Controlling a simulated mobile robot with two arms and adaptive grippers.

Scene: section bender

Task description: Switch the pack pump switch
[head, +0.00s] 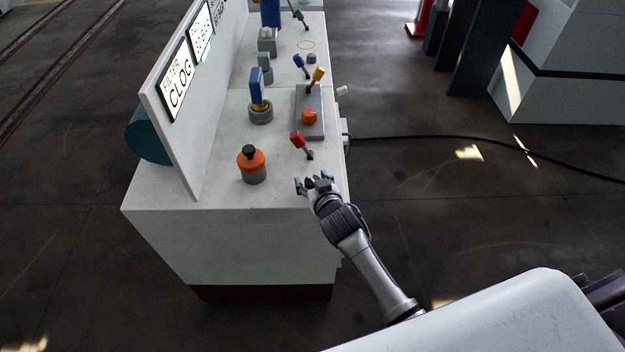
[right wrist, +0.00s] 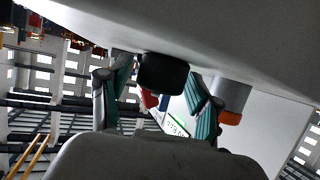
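Several toggle switches stand on the white bench; no label tells me which is the pack pump switch. The nearest is a red-handled lever (head: 297,139) on a small dark base, leaning left. My right gripper (head: 315,182) is just in front of it at the bench's near edge, apart from it in the head view. In the upside-down right wrist view, my right gripper (right wrist: 155,100) has its two fingers apart. The red handle (right wrist: 149,99) and a black base (right wrist: 162,73) show between them, with nothing gripped. My left gripper is not in view.
An orange knob with a black top (head: 251,160) stands left of the red lever. Behind are an orange button (head: 309,116), a yellow lever (head: 318,74), a blue lever (head: 299,61) and a blue-handled valve (head: 257,86). A sign panel reading "CLOG" (head: 179,84) bounds the left.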

